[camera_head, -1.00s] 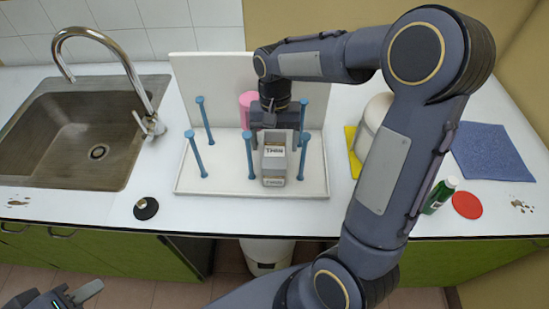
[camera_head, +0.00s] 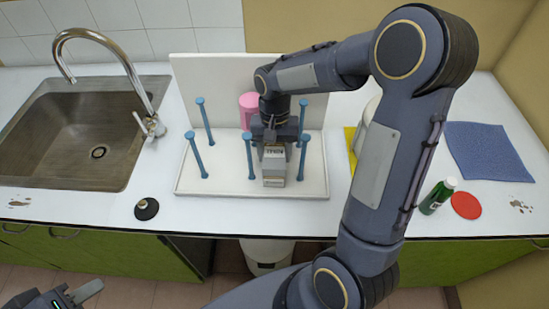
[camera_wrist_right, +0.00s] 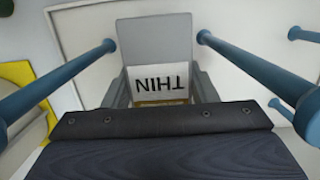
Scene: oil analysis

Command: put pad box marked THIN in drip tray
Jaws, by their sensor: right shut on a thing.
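The grey pad box (camera_head: 274,178) with a white label reading THIN is over the front middle of the white drip tray (camera_head: 225,188), between the blue pegs; I cannot tell whether its base touches the tray floor. My right gripper (camera_head: 273,146) is shut on this box from behind. In the right wrist view, the box (camera_wrist_right: 155,50) sits between the grey fingers with its label upside down. My left gripper (camera_head: 62,298) is at the bottom left corner, partly cut off and empty, far from the tray.
Blue pegs (camera_head: 193,155) rise from the tray on both sides of the box. A pink container (camera_head: 249,108) stands behind. The sink (camera_head: 80,130) is left; a green bottle (camera_head: 438,196), red disc (camera_head: 466,205) and blue cloth (camera_head: 487,151) lie right. A black knob-like object (camera_head: 146,208) is in front.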

